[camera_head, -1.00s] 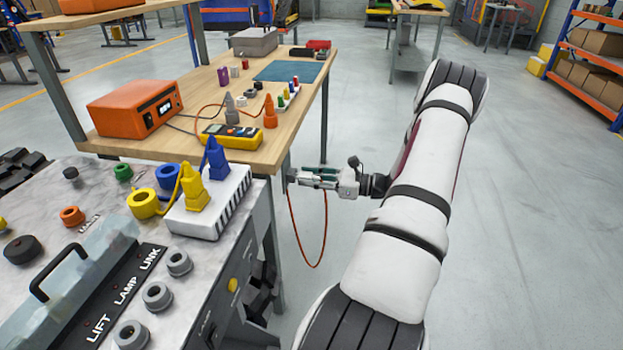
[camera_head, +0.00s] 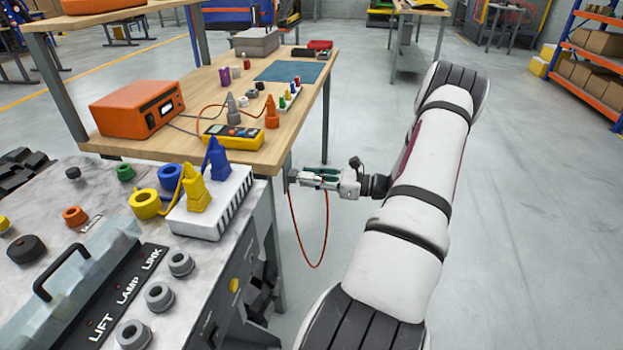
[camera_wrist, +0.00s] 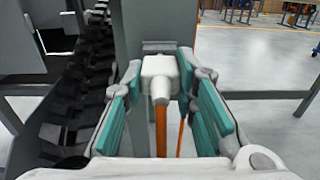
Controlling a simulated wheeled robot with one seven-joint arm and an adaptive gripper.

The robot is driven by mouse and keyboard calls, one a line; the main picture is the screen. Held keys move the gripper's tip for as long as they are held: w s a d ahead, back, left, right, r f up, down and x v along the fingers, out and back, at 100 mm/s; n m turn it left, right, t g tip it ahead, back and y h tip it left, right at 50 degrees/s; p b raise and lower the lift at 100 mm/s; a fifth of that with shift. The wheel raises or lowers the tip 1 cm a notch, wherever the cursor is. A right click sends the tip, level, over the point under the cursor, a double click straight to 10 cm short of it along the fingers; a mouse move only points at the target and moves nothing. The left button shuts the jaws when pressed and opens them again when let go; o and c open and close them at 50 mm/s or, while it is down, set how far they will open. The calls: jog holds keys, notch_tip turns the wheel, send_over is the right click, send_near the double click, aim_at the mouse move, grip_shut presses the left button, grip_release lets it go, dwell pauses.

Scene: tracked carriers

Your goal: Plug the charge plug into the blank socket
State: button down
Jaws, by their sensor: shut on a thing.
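The charge plug (camera_wrist: 159,76) is a pale body with a grey front and an orange cable. My gripper (camera_wrist: 160,85) is shut on it, one teal-padded finger at each side. In the head view my gripper (camera_head: 312,178) is low beside the carrier's right side, near the bench's front corner, and the orange cable (camera_head: 324,240) hangs in a loop below. In the wrist view the plug's front faces a grey upright panel (camera_wrist: 148,25); I cannot tell whether they touch. Grey ring sockets (camera_head: 158,295) sit by the LIFT, LAMP and LINK labels. I cannot make out the blank socket.
The carrier (camera_head: 60,180) has a marble-like top with yellow and blue plugs in a white block (camera_head: 205,222). Its black track (camera_wrist: 85,90) runs close on the left. The wooden bench (camera_head: 285,140) stands behind. Open floor (camera_head: 540,220) lies right.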

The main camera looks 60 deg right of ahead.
jog(key=shift+w+a, duration=0.1)
jog(key=shift+w, duration=0.2)
dwell(0.4)
jog(key=c, duration=1.2)
grip_release()
jog(key=v, duration=1.2)
